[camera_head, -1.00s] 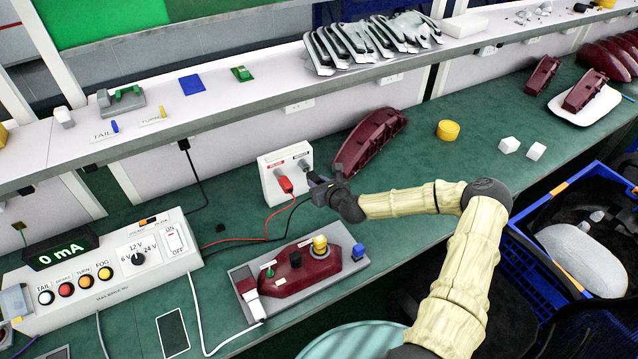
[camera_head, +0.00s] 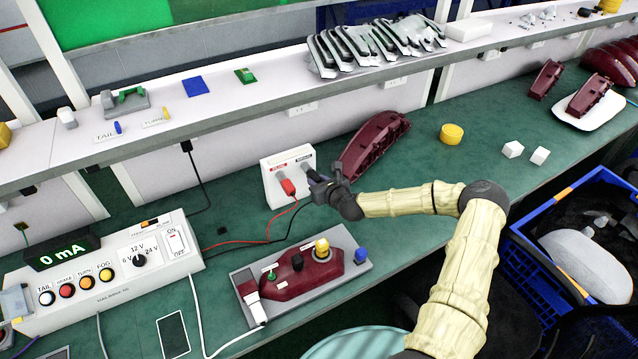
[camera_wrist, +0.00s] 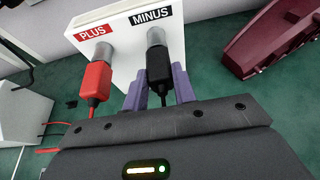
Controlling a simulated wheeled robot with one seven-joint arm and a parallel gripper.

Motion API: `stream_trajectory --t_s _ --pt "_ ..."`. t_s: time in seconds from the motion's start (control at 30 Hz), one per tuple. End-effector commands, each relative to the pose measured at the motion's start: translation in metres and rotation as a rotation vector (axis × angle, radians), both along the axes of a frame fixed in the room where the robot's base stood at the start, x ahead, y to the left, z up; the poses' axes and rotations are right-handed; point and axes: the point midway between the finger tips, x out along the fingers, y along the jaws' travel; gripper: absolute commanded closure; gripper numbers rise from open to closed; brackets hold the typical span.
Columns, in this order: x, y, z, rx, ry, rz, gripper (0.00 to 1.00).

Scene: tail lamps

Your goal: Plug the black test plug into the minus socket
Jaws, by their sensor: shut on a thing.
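The white socket box (camera_head: 271,184) stands upright on the green bench, and its PLUS and MINUS labels read clearly in the wrist view (camera_wrist: 120,57). The red plug (camera_wrist: 96,78) sits at the plus socket (camera_wrist: 97,50). The black test plug (camera_wrist: 158,65) is upright in the wrist view, its front end at the metal minus socket (camera_wrist: 155,37); how deep it sits I cannot tell. My gripper (camera_wrist: 160,88) is shut on the black plug, with its purple fingers on either side. In the head view my gripper (camera_head: 320,184) hides most of the plug.
A dark red lamp housing (camera_head: 375,142) lies right of the socket box. The grey fixture with a lamp (camera_head: 302,272) is in front. The power supply (camera_head: 105,275) reads 0 mA at left. Red and black leads cross the bench behind the fixture.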

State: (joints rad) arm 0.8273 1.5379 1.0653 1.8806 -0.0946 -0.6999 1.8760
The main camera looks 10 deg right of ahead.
Motion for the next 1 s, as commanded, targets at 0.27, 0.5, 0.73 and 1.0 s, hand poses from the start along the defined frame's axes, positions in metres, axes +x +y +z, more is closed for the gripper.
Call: stream_trajectory --t_s 0.27,0.5,0.73,1.0 --pt "0.000 0.000 0.000 0.000 0.000 0.000 0.58" --pt "0.000 0.000 0.000 0.001 0.001 0.000 0.48" --pt "-0.005 -0.002 0.001 0.001 0.001 0.001 0.48" --pt "-0.035 -0.013 0.014 0.000 0.001 -0.001 0.48"
